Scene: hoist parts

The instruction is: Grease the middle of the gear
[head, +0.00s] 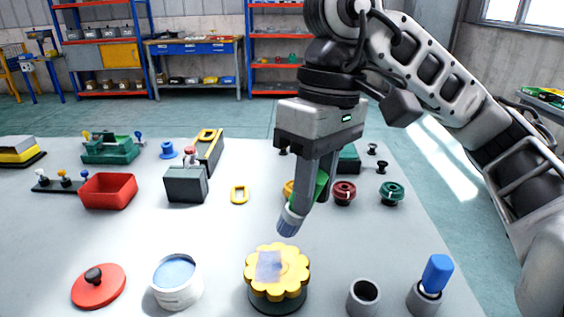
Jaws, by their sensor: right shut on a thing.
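A yellow gear (296,273) with a scalloped rim lies on a dark round base at the front middle of the table. A translucent bluish patch covers part of its top, around the middle. My right gripper (308,196) is shut on a brush (290,221) with a green handle, mostly hidden between the fingers. Its pale blue tip points down, tilted, above and behind the gear and apart from it. A white tin (176,294) with light blue grease (174,270) stands open left of the gear. My left gripper is out of view.
A red lid (99,288) with a black knob lies left of the tin. An empty grey cup (363,298) and a cup with a blue-topped thing (437,273) stand at right. A red tray (108,191), dark block (186,185) and knobs (391,191) stand farther back.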

